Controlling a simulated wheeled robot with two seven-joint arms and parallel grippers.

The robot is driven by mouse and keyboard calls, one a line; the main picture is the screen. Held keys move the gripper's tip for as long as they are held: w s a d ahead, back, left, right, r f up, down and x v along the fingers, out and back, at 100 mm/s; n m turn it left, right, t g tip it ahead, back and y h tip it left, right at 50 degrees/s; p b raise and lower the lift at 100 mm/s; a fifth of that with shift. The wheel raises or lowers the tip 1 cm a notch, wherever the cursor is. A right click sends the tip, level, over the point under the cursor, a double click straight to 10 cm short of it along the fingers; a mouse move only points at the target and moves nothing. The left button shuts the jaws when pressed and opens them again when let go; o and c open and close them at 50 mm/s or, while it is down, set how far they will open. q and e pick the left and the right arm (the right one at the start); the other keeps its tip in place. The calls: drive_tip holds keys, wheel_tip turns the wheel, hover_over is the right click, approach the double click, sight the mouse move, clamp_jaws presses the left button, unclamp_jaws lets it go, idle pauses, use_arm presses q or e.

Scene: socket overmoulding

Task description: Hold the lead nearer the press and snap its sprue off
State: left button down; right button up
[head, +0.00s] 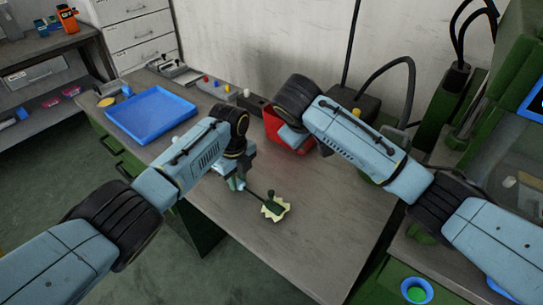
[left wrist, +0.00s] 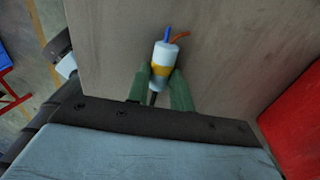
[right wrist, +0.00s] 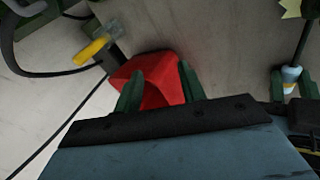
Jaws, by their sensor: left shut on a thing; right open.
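My left gripper (head: 237,184) is shut on a lead's white cylindrical end (left wrist: 160,52), which has a yellow band and blue and orange wires at its tip. A dark cable runs from the held end to a dark green moulded piece (head: 270,207) with a pale, jagged yellow rim (head: 284,210); this end is over the bench. The pale rim also shows in the right wrist view (right wrist: 296,8).
The red bin (head: 274,126) stands at the back of the bench (head: 320,232). A blue tray (head: 152,116) lies at its left end, with small coloured parts (head: 228,88) behind. The green press (head: 510,60) stands at right. The bench's front middle is clear.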

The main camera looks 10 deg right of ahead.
sight(273, 193)
drive_tip(key=s+a+r+m+g+y, duration=0.1)
drive_tip(key=s+a+r+g+y, duration=0.35)
drive_tip(key=s+a, duration=0.55)
drive_tip(key=shift+g+h, duration=0.35)
drive_tip(key=shift+h, duration=0.1)
wheel_tip(273, 193, down, 13)
drive_tip(key=shift+w+r, duration=0.1)
drive_tip(key=shift+r, duration=0.05)
drive_tip(key=shift+c, duration=0.4)
clamp_jaws()
drive_tip(key=c, duration=0.5)
unclamp_jaws()
drive_tip(key=shift+c, duration=0.2)
clamp_jaws()
